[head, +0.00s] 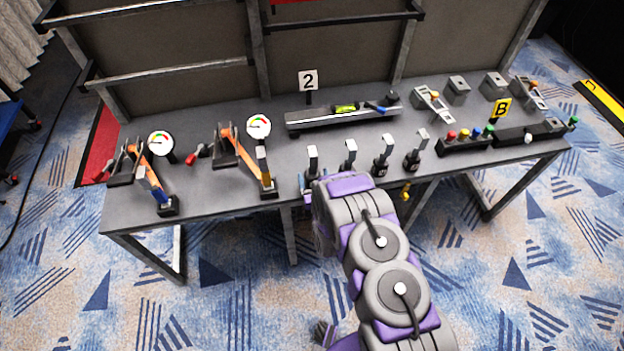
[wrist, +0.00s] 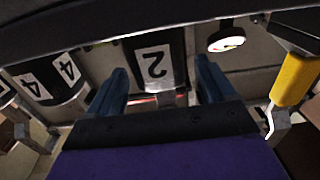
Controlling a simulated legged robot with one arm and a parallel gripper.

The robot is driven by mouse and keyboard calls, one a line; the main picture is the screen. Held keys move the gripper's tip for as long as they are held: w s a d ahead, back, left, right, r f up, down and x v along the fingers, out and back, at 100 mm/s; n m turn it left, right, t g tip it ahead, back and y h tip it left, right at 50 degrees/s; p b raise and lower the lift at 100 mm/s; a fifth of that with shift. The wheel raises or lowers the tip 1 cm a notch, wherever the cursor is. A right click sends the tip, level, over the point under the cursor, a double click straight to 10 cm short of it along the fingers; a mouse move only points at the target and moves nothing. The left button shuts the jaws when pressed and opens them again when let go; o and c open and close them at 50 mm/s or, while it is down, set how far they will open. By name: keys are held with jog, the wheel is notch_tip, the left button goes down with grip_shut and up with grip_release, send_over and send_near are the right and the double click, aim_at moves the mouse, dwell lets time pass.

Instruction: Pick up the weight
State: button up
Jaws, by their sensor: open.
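A dark weight with a white label "2" (wrist: 152,52) is in the upper middle of the wrist view. The blue fingers of my gripper (wrist: 162,66) are apart, one on each side of this weight in the picture. I cannot tell whether they touch it. Two white "4" labels on dark surfaces (wrist: 48,82) show at the left of the wrist view. In the head view, my arm hides most of my gripper and the weight, near the front edge of the bench.
The grey bench (head: 225,195) carries several upright posts (head: 350,155) along its front edge. Orange lever devices (head: 230,145) and round gauges (head: 258,126) stand left. Coloured knobs (head: 463,134) stand right. A yellow handle (wrist: 294,78) is right of my gripper in the wrist view.

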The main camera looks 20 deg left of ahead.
jog(key=x, duration=0.3)
jog(key=shift+w+a+b, duration=0.2)
jog(key=shift+a+b, duration=0.05)
jog(key=shift+b, duration=0.1)
jog(key=shift+c, duration=0.3)
grip_shut()
